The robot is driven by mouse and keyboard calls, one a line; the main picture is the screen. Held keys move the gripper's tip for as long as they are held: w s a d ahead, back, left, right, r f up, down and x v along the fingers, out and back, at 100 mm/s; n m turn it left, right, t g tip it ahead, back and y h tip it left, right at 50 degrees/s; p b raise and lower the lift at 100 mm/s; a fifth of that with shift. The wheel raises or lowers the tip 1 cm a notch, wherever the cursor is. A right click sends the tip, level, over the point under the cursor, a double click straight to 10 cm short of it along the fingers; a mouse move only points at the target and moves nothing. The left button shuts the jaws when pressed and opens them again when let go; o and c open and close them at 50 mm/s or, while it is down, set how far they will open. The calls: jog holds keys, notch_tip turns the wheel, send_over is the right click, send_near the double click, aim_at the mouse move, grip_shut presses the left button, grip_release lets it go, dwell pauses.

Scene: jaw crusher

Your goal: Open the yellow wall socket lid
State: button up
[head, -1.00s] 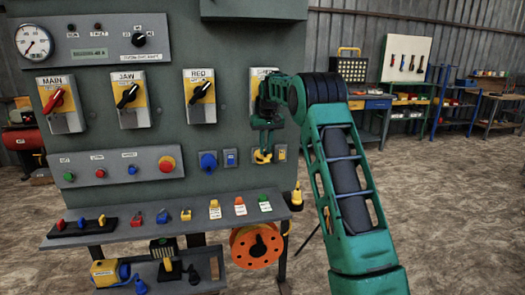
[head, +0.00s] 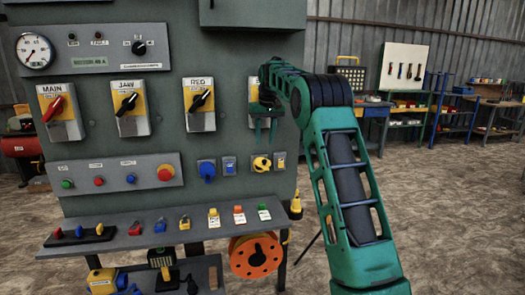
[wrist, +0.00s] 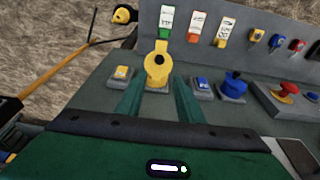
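The yellow wall socket (head: 262,163) sits on the grey-green panel, right of a blue socket (head: 208,169). In the wrist view, which shows the panel upside down, the yellow socket (wrist: 157,72) has a rounded yellow part with a dark round spot. I cannot tell for sure whether its lid is raised. My gripper (head: 266,136) is just above the yellow socket in the head view, apart from it. In the wrist view my gripper (wrist: 158,85) is open and empty, its two green fingers spread to either side of the socket's line.
A small yellow switch (wrist: 122,74) and a blue switch (wrist: 202,87) flank the yellow socket. A rotary switch box (head: 254,101) is behind my gripper. A shelf (head: 150,238) with small parts and an orange cable reel (head: 256,255) are below.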

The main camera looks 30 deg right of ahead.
jog(key=shift+v, duration=1)
